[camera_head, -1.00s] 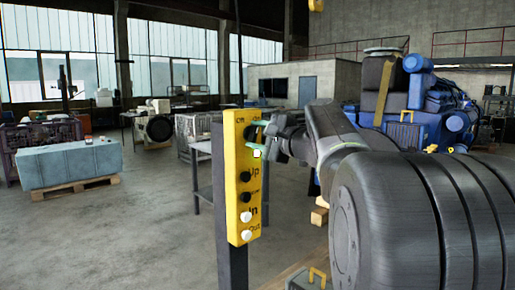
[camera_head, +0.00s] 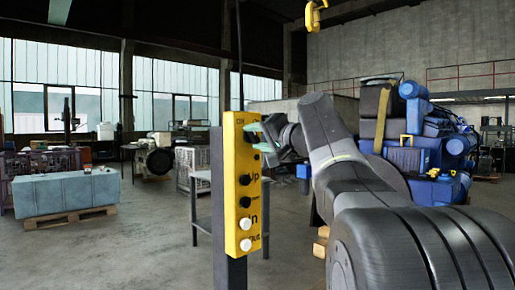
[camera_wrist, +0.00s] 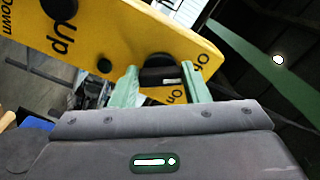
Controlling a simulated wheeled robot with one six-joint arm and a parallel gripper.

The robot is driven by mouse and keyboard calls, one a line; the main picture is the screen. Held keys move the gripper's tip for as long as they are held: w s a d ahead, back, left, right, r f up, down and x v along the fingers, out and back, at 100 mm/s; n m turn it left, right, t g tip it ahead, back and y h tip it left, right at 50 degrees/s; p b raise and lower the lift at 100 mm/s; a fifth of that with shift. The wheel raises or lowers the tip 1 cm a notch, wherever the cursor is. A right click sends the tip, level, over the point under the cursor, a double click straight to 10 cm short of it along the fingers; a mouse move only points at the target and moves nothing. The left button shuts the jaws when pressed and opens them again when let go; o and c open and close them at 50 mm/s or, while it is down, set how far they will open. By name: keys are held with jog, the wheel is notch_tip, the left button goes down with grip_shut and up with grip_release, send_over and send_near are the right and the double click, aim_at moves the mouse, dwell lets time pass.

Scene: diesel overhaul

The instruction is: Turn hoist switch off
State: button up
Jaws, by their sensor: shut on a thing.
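The yellow hoist control box (camera_head: 242,200) stands upright on a dark post in the head view. It carries a rotary switch under the Off and On labels at the top, black Up and Down buttons, and white In and Out buttons. My gripper (camera_head: 262,136) reaches the switch from the right. In the wrist view, the green fingers of my gripper (camera_wrist: 162,84) are shut on the black switch knob (camera_wrist: 158,70), one on each side. The fingers partly hide the knob and its labels, so its exact setting is hard to read.
A dark table (camera_head: 203,205) stands behind the post. A blue engine (camera_head: 430,150) is at the right behind my arm. A grey-blue block (camera_head: 65,193) lies on a pallet at the left. A yellow hoist hook (camera_head: 314,16) hangs at the top. Open floor lies left of the post.

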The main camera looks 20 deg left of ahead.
jog(key=shift+f+n+b, duration=0.2)
jog(key=shift+n+b, duration=0.5)
jog(key=shift+n, duration=0.3)
jog(key=o, duration=1)
jog(key=shift+r, duration=0.1)
jog(key=v, duration=1.3)
jog(key=shift+d+b, duration=0.3)
jog(key=shift+d, duration=0.1)
jog(key=shift+a, duration=0.1)
